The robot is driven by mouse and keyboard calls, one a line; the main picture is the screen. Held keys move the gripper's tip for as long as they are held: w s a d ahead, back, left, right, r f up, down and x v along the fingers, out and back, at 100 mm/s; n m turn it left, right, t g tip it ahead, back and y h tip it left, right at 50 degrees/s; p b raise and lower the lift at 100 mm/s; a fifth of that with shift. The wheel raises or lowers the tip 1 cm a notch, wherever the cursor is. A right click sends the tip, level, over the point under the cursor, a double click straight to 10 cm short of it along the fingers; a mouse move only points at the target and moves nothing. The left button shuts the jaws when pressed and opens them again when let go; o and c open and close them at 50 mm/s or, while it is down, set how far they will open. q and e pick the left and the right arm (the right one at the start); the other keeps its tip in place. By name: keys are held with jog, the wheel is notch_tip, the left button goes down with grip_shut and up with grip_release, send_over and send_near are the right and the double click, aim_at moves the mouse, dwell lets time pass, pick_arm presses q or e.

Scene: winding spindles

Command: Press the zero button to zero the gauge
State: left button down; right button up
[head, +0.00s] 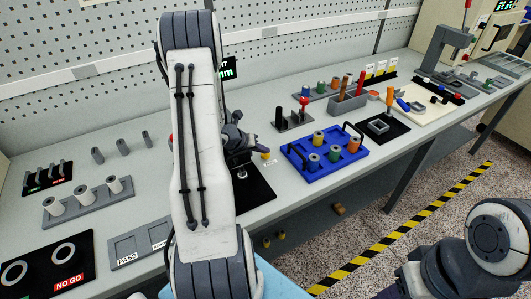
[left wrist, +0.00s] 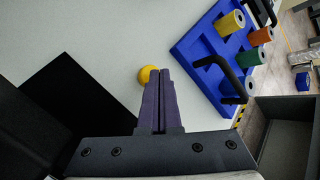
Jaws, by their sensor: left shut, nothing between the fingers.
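The yellow zero button (head: 265,155) stands on the grey bench, with a small white label in front of it. It also shows in the left wrist view (left wrist: 145,74), partly covered by the fingertips. My left gripper (head: 254,149) is shut and empty, with its tips right at the button. I cannot tell whether they touch it. The gauge's dark display (head: 229,70), with part of "mm" readable, is mostly hidden behind my left arm. A black base (head: 258,193) beside the button is also partly hidden by the arm. Only part of my right arm shows, at lower right.
A blue tray (head: 318,178) with coloured spools and black handles stands right of the button. Spindle racks and the PASS tray (head: 128,249) lie left. Bare bench lies between button and blue tray.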

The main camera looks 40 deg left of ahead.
aim_at(263, 158)
pick_arm(q)
jog(key=shift+a, duration=0.1)
notch_tip(263, 158, up, 5)
jog(key=p, duration=0.4)
jog(key=shift+w+r, duration=0.15)
jog(key=shift+r, duration=0.05)
jog(key=shift+f, duration=0.1)
dwell(0.5)
